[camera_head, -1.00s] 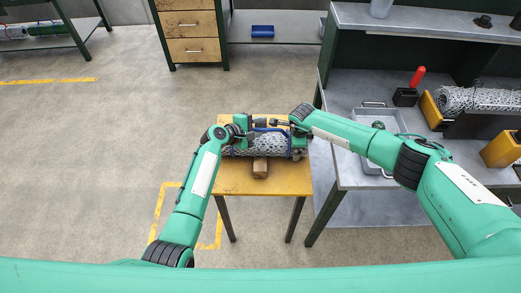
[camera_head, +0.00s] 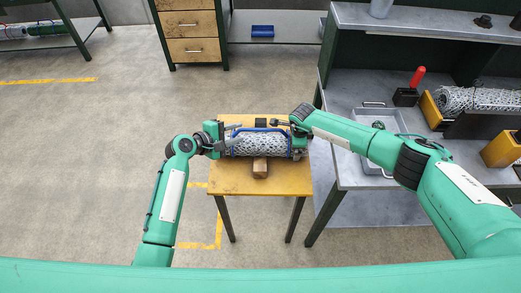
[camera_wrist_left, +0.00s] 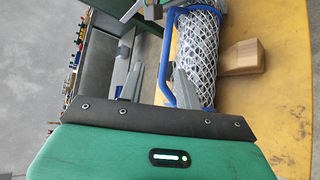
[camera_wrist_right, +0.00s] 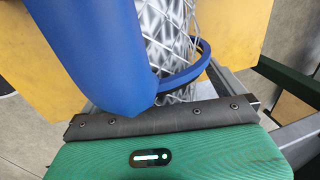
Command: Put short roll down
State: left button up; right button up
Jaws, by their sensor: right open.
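The short roll (camera_head: 258,144), a grey wire-mesh cylinder with a blue frame and handle, lies sideways on the small yellow table (camera_head: 226,180). A wooden block (camera_head: 260,167) sits against its near side. My left gripper (camera_head: 221,142) is at the roll's left end. In the left wrist view its fingers (camera_wrist_left: 155,82) are spread, with the blue handle bar (camera_wrist_left: 167,58) showing between them. My right gripper (camera_head: 296,140) is open at the roll's right end. In the right wrist view a blue part (camera_wrist_right: 95,45) hides much of its fingers; the mesh (camera_wrist_right: 168,35) shows beside it.
A grey workbench (camera_head: 345,165) stands close to the table's right, with a metal tray (camera_head: 375,113) and yellow holders (camera_head: 500,150) on it. A longer mesh roll (camera_head: 480,99) lies at far right.

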jog(key=shift+r, duration=0.15)
pick_arm(q)
jog(key=shift+s+a+r, duration=0.15)
jog(key=shift+s+a, duration=0.05)
jog(key=shift+a, duration=0.1)
pick_arm(e)
jog(key=v, duration=1.1)
jog(key=shift+s+r, duration=0.1)
jog(key=shift+r, duration=0.3)
jog(key=shift+f, duration=0.1)
